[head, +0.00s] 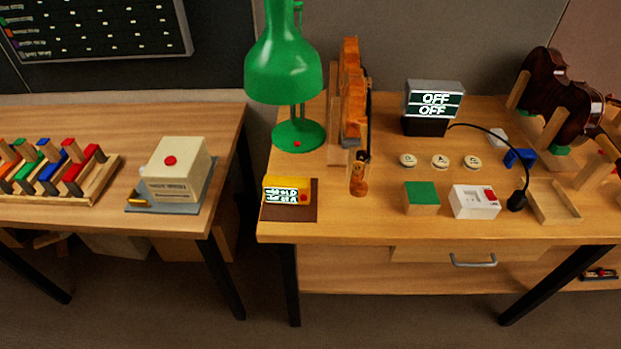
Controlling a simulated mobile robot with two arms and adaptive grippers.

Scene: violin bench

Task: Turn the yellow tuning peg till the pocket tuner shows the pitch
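A small yellow device with a lit display, which looks like the pocket tuner (301,184), stands on a brown mat (308,213) at the right table's front left. The writing on its display is too small to read surely. Behind it to the right, an orange-brown violin (352,90) stands edge-on in a wooden holder, with its scroll end (358,182) toward the front. I cannot make out a yellow tuning peg there; the pegs are too small or hidden. Neither of my grippers is in view.
A green lamp (285,72) stands left of the violin. A dark display box (435,101) reads OFF twice. Several lettered discs (440,161), a green block (421,196), a white switch box (475,202) and a cable lie to the right. A dark violin (560,95) stands far right.

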